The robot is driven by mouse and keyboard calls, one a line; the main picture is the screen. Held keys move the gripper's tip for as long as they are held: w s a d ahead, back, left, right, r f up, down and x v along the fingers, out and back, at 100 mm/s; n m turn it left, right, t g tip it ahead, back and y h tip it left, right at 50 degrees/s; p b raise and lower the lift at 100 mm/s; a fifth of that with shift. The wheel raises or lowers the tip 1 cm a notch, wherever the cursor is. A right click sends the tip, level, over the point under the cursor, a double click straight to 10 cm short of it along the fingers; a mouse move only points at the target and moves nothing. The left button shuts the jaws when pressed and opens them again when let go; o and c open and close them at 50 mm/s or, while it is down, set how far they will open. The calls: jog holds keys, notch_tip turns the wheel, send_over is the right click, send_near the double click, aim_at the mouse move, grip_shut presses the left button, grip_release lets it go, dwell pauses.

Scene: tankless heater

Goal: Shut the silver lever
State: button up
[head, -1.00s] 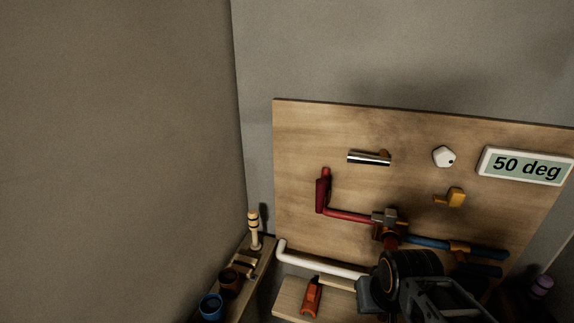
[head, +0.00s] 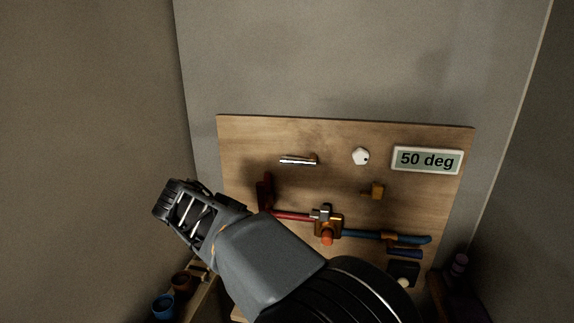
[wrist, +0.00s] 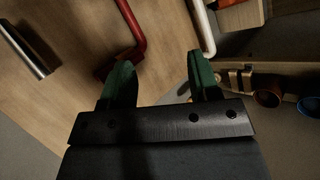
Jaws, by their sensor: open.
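The silver lever (head: 298,160) is a shiny bar on the upper left of the wooden board (head: 240,135), lying nearly level in the head view. In the wrist view the silver lever (wrist: 25,50) is at the upper left edge, apart from my gripper. My gripper (wrist: 160,72) has two green fingers spread apart with nothing between them. In the head view my gripper (head: 172,200) is left of the board, lower than the lever and to its left; its fingertips are hard to make out there.
A red pipe (head: 290,215) with a dark red handle (head: 265,190) is below the lever. A shelf with cups (wrist: 268,98) stands left of the board.

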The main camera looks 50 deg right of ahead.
aim_at(288, 162)
jog(key=w+d+r+m+g+h, duration=0.1)
jog(key=w+d+r+g+h, duration=0.15)
jog(key=d+r, duration=0.2)
jog(key=w+d+r+m+g+h, duration=0.1)
jog(key=w+d+r+h, duration=0.25)
jog(key=r, duration=0.25)
jog(key=shift+m+g+h, duration=0.3)
jog(key=shift+g+h, duration=0.05)
jog(key=shift+h, duration=0.05)
jog(key=x, duration=0.3)
jog(key=p+x, duration=0.1)
jog(key=x, duration=0.3)
jog(key=s+x, duration=0.1)
jog(key=x, duration=0.3)
jog(key=shift+r+p, duration=0.35)
jog(key=shift+x, duration=0.85)
jog(key=shift+c, duration=0.2)
grip_shut()
jog(key=shift+a, duration=0.1)
